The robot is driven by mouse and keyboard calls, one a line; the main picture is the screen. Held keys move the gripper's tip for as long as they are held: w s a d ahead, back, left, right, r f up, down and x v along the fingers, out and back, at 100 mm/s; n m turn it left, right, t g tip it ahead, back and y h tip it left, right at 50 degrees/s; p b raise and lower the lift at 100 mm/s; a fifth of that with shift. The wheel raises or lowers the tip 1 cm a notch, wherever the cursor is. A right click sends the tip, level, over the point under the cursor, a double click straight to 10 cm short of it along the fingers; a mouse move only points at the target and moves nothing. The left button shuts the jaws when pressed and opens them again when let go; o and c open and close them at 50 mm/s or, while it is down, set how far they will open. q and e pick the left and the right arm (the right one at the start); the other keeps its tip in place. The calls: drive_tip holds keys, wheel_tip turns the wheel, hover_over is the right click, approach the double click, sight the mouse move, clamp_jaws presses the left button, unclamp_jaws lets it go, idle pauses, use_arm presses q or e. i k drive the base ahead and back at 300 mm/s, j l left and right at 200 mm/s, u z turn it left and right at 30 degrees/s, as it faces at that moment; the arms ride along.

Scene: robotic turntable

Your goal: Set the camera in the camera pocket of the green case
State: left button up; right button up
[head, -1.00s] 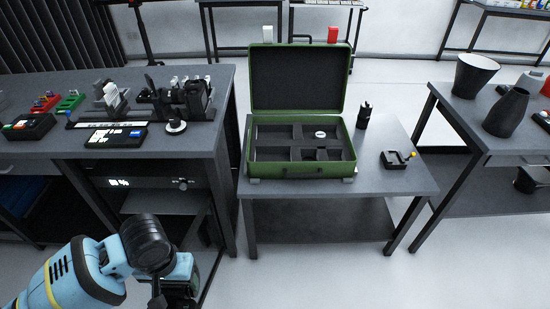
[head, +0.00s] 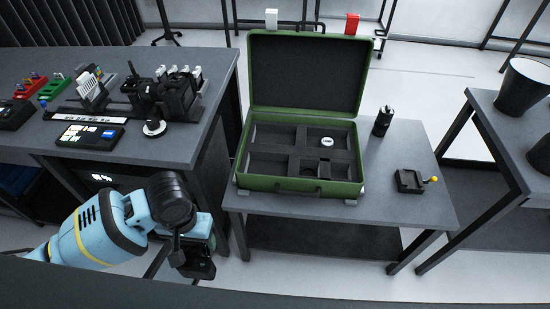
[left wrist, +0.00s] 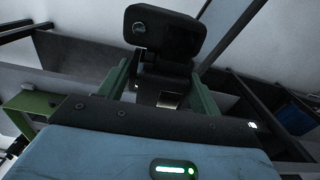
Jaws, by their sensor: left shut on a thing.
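The green case (head: 297,186) stands open on the small grey table, its lid raised at the back. Its dark foam insert is divided into several pockets. A white-topped round item (head: 327,142) sits in the back right part, and a dark ring-like shape shows towards the front right. I cannot tell which pocket is the camera pocket. My left gripper (head: 198,247) is to the left of the case and in front of the tables, shut on a black camera (head: 203,270). In the left wrist view the camera (left wrist: 165,35) sticks out beyond the fingers. My right gripper is not in view.
A small black cylinder (head: 383,121) and a black bracket with a yellow knob (head: 409,181) stand right of the case. The left bench (head: 190,151) holds black gear and a lit tablet (head: 90,136). Another table with dark vessels stands at right.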

sight(268, 170)
drive_tip(key=i+l, duration=0.1)
drive_tip(key=i, duration=0.95)
